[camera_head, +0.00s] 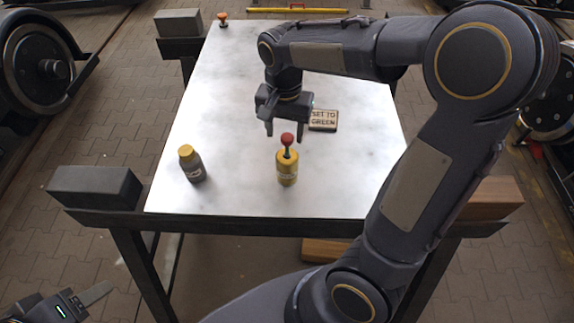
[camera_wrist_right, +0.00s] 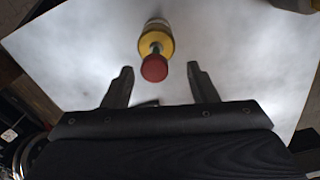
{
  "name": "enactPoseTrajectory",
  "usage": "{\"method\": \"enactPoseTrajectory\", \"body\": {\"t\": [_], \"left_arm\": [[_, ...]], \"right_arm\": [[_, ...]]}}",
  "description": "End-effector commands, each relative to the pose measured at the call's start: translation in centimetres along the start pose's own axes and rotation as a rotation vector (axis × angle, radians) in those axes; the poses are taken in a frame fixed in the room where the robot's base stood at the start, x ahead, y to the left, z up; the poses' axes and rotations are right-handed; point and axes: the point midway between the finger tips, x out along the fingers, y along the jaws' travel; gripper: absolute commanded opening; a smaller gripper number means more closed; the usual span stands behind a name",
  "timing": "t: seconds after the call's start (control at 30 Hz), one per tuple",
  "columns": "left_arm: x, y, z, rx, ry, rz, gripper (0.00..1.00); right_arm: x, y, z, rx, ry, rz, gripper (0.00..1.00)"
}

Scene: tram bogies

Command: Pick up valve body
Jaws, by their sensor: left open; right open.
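A yellow cylinder with a red knob on a dark stem, which looks like the valve body (camera_head: 287,170), stands upright near the front of the metal table. My right gripper (camera_head: 287,131) is open and empty, pointing down above and just behind it. In the right wrist view the valve body (camera_wrist_right: 155,40) lies ahead of the open right gripper (camera_wrist_right: 160,73), its red knob appearing between the fingertips. I cannot tell the exact gap. My left gripper (camera_head: 88,302) is open at the lower left corner, well away from the table and partly out of frame.
A grey bottle with a yellow cap (camera_head: 191,164) stands to the left of the valve body. A small orange-topped object (camera_head: 223,19) stands at the far left edge. The bright tabletop (camera_head: 225,105) is otherwise mostly clear.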

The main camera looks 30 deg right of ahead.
Motion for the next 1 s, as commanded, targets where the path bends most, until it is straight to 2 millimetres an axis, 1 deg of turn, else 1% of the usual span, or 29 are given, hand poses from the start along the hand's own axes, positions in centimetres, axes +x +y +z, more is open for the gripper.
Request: {"method": "enactPoseTrajectory", "body": {"t": [0.23,0.33,0.47,0.67,0.77,1.0], "left_arm": [[-0.2,0.1,-0.1,0.000,0.000,0.000,0.52],[-0.1,0.0,0.0,0.000,0.000,0.000,0.52],[-0.1,0.0,0.0,0.000,0.000,0.000,0.52],[-0.1,0.0,0.0,0.000,0.000,0.000,0.52],[-0.1,0.0,0.0,0.000,0.000,0.000,0.52],[-0.1,0.0,0.0,0.000,0.000,0.000,0.52]], "right_arm": [[3.5,0.6,0.2,-0.001,-0.004,0.003,0.53],[4.8,0.5,0.2,-0.003,-0.002,0.001,0.53],[5.6,0.5,0.2,-0.003,-0.001,-0.002,0.53],[5.6,0.5,0.2,-0.003,-0.001,-0.003,0.53],[5.6,0.5,0.2,-0.003,-0.001,-0.003,0.41],[5.6,0.5,0.2,-0.003,-0.001,-0.003,0.10]]}}
